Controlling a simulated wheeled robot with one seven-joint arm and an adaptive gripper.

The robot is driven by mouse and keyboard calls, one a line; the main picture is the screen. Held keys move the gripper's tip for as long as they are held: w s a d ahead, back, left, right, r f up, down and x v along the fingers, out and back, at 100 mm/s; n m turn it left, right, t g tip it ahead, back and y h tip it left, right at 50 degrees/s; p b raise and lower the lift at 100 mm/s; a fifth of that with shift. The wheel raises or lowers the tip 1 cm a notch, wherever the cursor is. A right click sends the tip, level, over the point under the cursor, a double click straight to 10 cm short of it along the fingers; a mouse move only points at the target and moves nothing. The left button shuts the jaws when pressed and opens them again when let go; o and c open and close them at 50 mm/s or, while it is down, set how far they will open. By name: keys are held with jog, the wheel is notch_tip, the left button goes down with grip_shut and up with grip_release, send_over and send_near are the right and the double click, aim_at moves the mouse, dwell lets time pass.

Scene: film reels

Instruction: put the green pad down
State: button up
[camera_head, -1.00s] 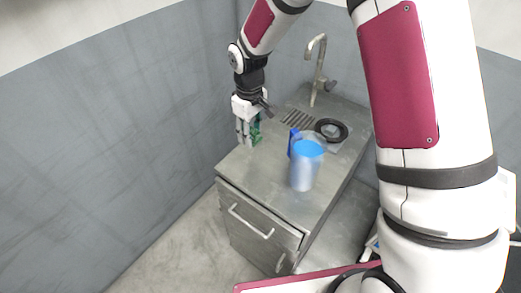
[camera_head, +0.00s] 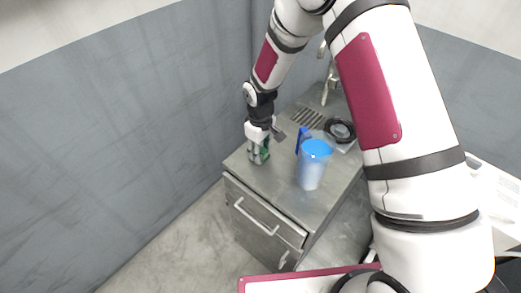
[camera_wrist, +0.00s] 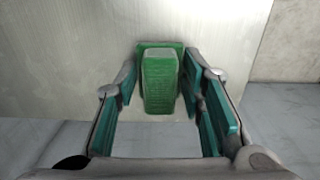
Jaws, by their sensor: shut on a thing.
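The green pad (camera_wrist: 160,82) is a small block between the fingers in the wrist view. In the head view the green pad (camera_head: 265,151) shows partly behind the fingers, at the left edge of the steel counter (camera_head: 277,180). My gripper (camera_head: 258,157) points down over that edge and is shut on the pad; the wrist view shows its fingers (camera_wrist: 160,88) on both sides of it. I cannot tell whether the pad touches the counter top.
A bluish cup (camera_head: 312,172) with a blue top stands to the right of my gripper, with a blue item (camera_head: 302,138) beside it. A black ring (camera_head: 340,130) lies behind, near the tap (camera_head: 329,84). The counter's front is clear. A grey wall (camera_head: 120,140) is on the left.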

jog(key=shift+f, duration=0.1)
jog(key=o, duration=1)
notch_tip(320, 180, up, 12)
jog(key=b, duration=0.1)
